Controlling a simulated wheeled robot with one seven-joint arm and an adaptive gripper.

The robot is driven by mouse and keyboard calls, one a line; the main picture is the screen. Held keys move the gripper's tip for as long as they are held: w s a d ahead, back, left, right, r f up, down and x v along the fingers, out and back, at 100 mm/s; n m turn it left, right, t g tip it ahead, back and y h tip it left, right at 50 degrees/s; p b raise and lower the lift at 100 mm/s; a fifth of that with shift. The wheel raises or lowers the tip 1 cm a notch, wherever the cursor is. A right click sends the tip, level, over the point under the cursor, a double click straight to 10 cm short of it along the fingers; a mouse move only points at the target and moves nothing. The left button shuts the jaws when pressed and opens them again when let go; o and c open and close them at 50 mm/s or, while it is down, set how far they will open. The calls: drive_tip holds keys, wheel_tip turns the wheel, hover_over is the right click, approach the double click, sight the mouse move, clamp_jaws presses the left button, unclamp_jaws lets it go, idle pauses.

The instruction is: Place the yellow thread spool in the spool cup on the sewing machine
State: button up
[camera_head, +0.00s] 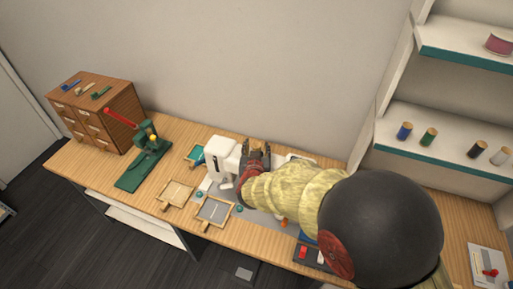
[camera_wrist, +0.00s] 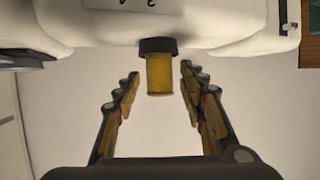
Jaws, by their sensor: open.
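The yellow thread spool (camera_wrist: 160,76) shows in the wrist view with one end at a dark round cup (camera_wrist: 158,46) on the white sewing machine (camera_wrist: 90,22). The cup hides that end of the spool. My gripper (camera_wrist: 160,80) is open, with one finger on each side of the spool and a visible gap on both sides. In the head view, my gripper (camera_head: 256,150) is over the white sewing machine (camera_head: 219,157) on the workbench. My arm and gripper hide part of the machine there, and I cannot see the spool or cup.
Wooden frames (camera_head: 176,193) lie in front of the machine. A green press (camera_head: 147,152) with a red lever and a wooden drawer cabinet (camera_head: 98,108) stand at left. Several spools stand on the right shelf (camera_head: 450,152). The wall is behind the bench.

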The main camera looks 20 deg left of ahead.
drive_tip(key=p+v, duration=0.1)
drive_tip(key=v, duration=1.1)
drive_tip(key=shift+p, duration=0.3)
drive_tip(key=d+r+g+y, duration=0.2)
drive_tip(key=d+r+g, duration=0.1)
drive_tip(key=d+r, duration=0.8)
drive_tip(key=s+d+r+m+g+h, duration=0.2)
drive_tip(key=s+d+g+h, duration=0.2)
drive_tip(key=s+d, duration=1.5)
drive_tip(key=d+h, duration=0.1)
drive_tip(key=d, duration=0.3)
drive_tip(key=shift+s+m, duration=0.3)
drive_tip(key=shift+s, duration=0.1)
drive_tip(key=shift+d+r, duration=0.15)
